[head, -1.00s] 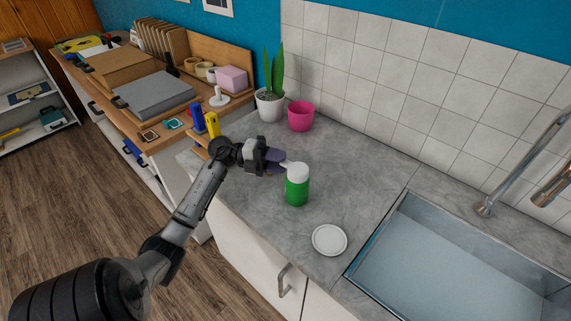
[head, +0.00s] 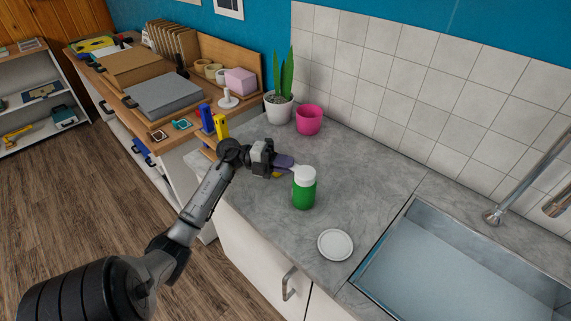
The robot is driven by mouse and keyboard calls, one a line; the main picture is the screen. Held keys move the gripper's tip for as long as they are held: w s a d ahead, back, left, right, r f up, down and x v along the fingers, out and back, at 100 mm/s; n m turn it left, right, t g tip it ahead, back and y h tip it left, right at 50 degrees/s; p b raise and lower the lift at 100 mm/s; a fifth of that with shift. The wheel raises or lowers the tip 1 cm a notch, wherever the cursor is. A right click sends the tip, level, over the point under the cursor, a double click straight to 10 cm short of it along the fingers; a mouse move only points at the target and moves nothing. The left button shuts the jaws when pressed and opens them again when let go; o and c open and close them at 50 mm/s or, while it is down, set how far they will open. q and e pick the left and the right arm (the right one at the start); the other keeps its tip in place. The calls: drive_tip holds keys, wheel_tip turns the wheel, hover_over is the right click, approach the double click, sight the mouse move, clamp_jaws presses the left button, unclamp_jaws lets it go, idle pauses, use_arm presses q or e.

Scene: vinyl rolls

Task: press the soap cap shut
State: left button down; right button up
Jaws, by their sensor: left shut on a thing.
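The soap bottle (head: 303,195) is green and stands upright on the grey counter. Its white cap (head: 305,174) is on top, with a small white part sticking out to the left. My left gripper (head: 292,167) comes in from the left at cap height. It is shut on the cap's left side, with its purple-grey fingers against the white part. The exact contact is small and partly hidden by the fingers. My right gripper is out of view.
A white round dish (head: 335,245) lies in front of the bottle. The sink (head: 450,265) is at right. A pink pot (head: 309,120) and a potted plant (head: 279,107) stand behind. Blue and yellow upright items (head: 221,127) are left of the gripper. Counter right of the bottle is clear.

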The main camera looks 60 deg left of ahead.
use_arm(q)
drive_tip(key=r+y+p, duration=0.1)
drive_tip(key=r+g+p, duration=0.1)
drive_tip(key=m+g+y+p, duration=0.1)
drive_tip(key=shift+w+d+r+y, duration=0.1)
drive_tip(key=shift+d+r+y, duration=0.2)
drive_tip(key=shift+r, duration=0.1)
drive_tip(key=c, duration=1.2)
unclamp_jaws()
